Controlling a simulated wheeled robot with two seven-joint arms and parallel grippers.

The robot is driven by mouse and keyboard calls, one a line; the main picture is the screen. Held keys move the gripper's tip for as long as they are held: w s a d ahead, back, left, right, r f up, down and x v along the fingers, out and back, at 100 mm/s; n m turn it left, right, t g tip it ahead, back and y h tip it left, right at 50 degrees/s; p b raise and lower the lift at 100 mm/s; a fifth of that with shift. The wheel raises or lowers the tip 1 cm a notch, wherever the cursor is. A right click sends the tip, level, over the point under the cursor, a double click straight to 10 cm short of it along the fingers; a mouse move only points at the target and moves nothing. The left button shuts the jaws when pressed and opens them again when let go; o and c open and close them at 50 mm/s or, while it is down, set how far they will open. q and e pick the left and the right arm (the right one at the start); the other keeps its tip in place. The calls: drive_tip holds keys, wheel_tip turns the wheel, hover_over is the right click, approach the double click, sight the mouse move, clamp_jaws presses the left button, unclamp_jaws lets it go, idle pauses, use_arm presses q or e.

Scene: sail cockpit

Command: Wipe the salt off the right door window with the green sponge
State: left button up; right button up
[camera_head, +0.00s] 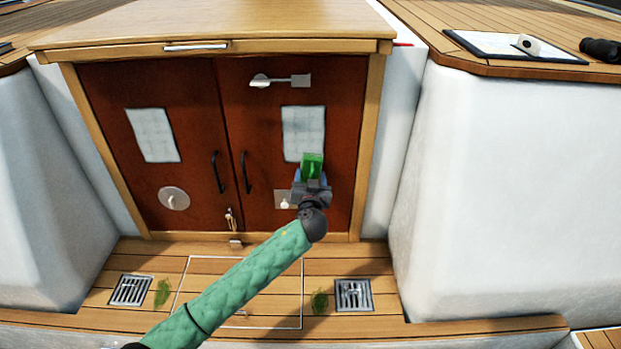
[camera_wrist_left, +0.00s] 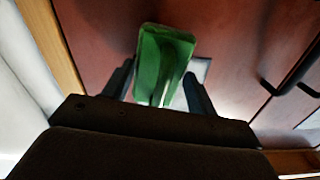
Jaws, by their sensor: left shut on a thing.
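The green sponge (camera_head: 312,166) is held in my left gripper (camera_head: 311,178), which is shut on it. In the head view the sponge overlaps the lower edge of the right door window (camera_head: 303,130), a pale panel on the right red-brown door (camera_head: 345,110). Whether the sponge touches the pane cannot be told. In the left wrist view the sponge (camera_wrist_left: 165,60) stands between the two dark fingers and hides most of the window, with a pale strip (camera_wrist_left: 202,70) showing beside it. My right gripper is not in view.
The left door has its own pale window (camera_head: 152,135) and a round plate (camera_head: 174,198). Black handles (camera_head: 245,172) flank the door seam. A latch (camera_head: 280,80) sits above the right window. White cockpit walls (camera_head: 500,170) stand either side; drain grates (camera_head: 353,294) lie in the floor.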

sight(310, 164)
use_arm(q)
drive_tip(key=shift+w+b, duration=0.6)
drive_tip(key=shift+w, duration=0.45)
drive_tip(key=shift+r, duration=0.1)
idle(0.3)
drive_tip(key=shift+s+r+p, duration=0.1)
drive_tip(key=shift+r+p, duration=0.6)
drive_tip(key=shift+r, duration=1.1)
drive_tip(key=shift+r+p, duration=0.75)
drive_tip(key=shift+r, duration=1.3)
drive_tip(key=shift+r+p, duration=2.7)
drive_tip(key=shift+r, duration=3.1)
drive_tip(key=shift+a+f, duration=0.15)
drive_tip(key=shift+a, duration=0.95)
drive_tip(key=shift+f+b, duration=1.45)
drive_tip(key=shift+f, duration=0.5)
drive_tip(key=shift+f+b, duration=2.8)
drive_tip(key=shift+f, duration=1.1)
drive_tip(key=shift+f, duration=0.15)
